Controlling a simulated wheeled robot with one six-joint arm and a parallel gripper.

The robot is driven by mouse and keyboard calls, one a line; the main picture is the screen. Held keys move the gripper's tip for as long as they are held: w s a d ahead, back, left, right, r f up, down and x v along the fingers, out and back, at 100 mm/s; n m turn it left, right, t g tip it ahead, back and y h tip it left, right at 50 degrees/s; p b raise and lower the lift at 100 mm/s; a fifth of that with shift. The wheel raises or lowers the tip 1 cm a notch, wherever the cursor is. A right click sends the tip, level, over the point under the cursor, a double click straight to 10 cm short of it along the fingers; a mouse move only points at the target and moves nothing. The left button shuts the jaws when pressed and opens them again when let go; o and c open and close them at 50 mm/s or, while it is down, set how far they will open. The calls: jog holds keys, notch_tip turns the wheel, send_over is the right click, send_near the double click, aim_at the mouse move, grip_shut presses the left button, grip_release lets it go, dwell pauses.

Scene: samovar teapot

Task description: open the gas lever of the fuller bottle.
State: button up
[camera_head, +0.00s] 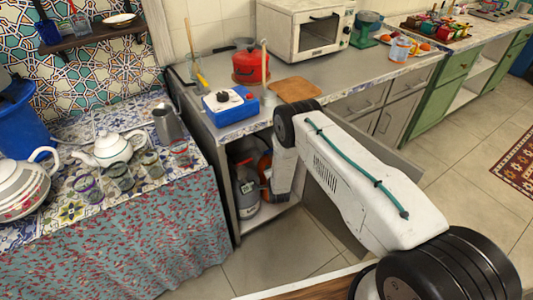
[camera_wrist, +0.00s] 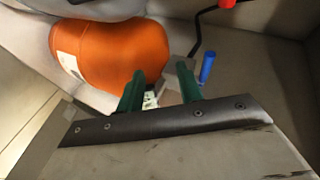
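Two gas bottles stand in the open cabinet under the counter. The grey bottle (camera_head: 246,192) is in front and the orange bottle (camera_head: 265,163) is behind it, partly hidden by my arm. In the wrist view the orange bottle (camera_wrist: 110,50) fills the upper left, with part of the grey bottle (camera_wrist: 75,8) at the top edge. My gripper (camera_wrist: 158,82) shows two green fingers, apart, with a small pale part seen between them. A blue lever (camera_wrist: 207,67) is just right of the right finger. Which bottle is fuller cannot be told.
A red piece (camera_wrist: 227,3) and a dark hose (camera_wrist: 199,32) are at the upper right of the wrist view. The cabinet walls enclose my gripper. Above, the counter (camera_head: 215,75) bears a blue box (camera_head: 231,106) and a red pot (camera_head: 250,67).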

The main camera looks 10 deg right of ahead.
aim_at(267, 152)
jog(key=w+r+m+t, duration=0.1)
jog(key=w, duration=0.2)
jog(key=w+r+m+t, duration=0.1)
jog(key=w, duration=0.3)
jog(key=w+d+r+t, duration=0.1)
jog(key=w, duration=0.2)
jog(key=shift+w+r+m+h, duration=0.2)
jog(key=shift+r+m+h, duration=0.1)
jog(key=shift+r+m, duration=0.1)
grip_shut()
